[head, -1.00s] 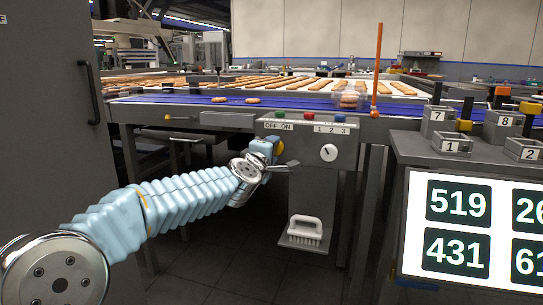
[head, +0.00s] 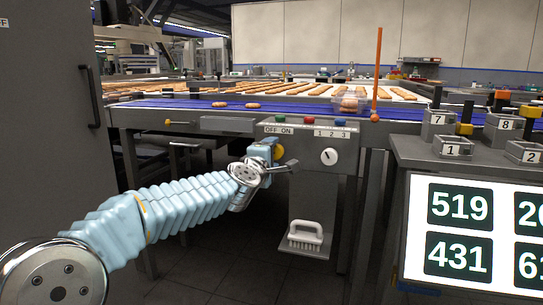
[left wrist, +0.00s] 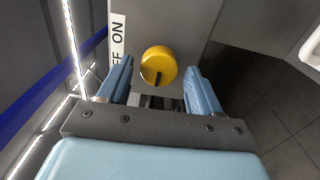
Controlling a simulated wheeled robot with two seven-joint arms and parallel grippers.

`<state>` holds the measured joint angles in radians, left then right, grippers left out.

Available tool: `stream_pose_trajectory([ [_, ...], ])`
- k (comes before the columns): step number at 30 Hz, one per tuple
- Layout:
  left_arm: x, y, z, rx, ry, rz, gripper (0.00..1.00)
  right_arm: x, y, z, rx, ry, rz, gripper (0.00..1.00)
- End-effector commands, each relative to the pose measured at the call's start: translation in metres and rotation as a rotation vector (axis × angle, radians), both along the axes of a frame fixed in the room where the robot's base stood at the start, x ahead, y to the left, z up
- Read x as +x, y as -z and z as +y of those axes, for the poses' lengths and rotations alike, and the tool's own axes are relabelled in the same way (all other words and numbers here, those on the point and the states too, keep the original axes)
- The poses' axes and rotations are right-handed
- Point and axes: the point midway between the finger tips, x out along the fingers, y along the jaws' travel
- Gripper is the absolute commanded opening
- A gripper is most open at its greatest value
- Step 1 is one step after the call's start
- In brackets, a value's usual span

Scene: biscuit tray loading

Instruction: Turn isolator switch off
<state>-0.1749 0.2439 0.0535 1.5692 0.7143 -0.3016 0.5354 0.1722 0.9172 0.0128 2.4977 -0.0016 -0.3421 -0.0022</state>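The yellow isolator knob (head: 280,150) is on the front of the grey control panel (head: 338,182), below the OFF ON label (head: 278,130). In the left wrist view the knob (left wrist: 158,62) is round, with a dark mark on its lower part. My left gripper (left wrist: 160,72) is open, with one blue finger on each side of the knob. A gap shows between the knob and each finger. In the head view my left gripper (head: 274,154) is at the panel and partly covers the knob. My right gripper is not in view.
A white brush (head: 305,234) rests on a low shelf. A blue conveyor (head: 180,107) with biscuits runs behind. A number screen (head: 475,238) and numbered blocks (head: 450,146) are at right.

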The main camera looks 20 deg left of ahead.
Motion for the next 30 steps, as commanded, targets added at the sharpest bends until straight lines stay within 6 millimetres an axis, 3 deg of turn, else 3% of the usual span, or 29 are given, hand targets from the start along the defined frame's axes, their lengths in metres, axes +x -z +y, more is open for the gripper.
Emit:
stream_pose_trajectory([
  [12,-0.009,-0.001,0.0,0.001,0.0,-0.002,0.68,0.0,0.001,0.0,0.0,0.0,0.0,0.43],
  [24,-0.1,-0.002,0.003,0.001,0.001,-0.003,0.68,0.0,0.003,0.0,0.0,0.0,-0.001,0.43],
  [30,-0.13,-0.002,0.004,0.002,0.0,-0.002,0.68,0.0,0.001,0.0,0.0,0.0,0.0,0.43],
])
